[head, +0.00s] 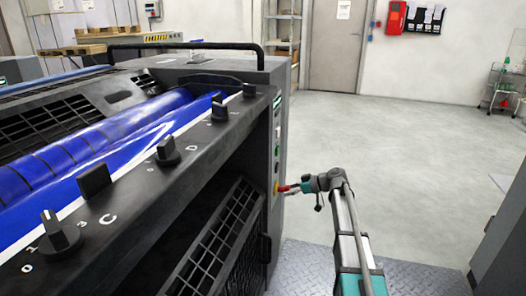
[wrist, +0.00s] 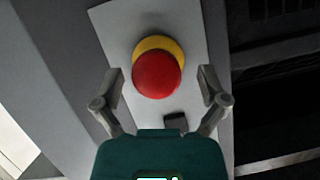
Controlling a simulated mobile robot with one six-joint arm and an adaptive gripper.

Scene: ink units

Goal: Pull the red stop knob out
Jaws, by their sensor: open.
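The red stop knob (wrist: 157,75) is a round red mushroom head on a yellow collar (wrist: 160,46), mounted on a pale grey panel plate. In the wrist view it sits between the two fingers of my gripper (wrist: 160,88). The fingers are spread apart, one to the left and one to the right, with a gap on each side. In the head view my gripper (head: 287,188) is at the end face of the grey machine, right at the knob. The knob is small there and partly hard to tell from the gripper.
The grey printing machine (head: 225,85) with blue rollers (head: 100,140) fills the left. Black knobs (head: 168,150) line its upper ledge. A dark square part (wrist: 175,121) is on the panel below the red knob. The grey floor (head: 400,150) to the right is open.

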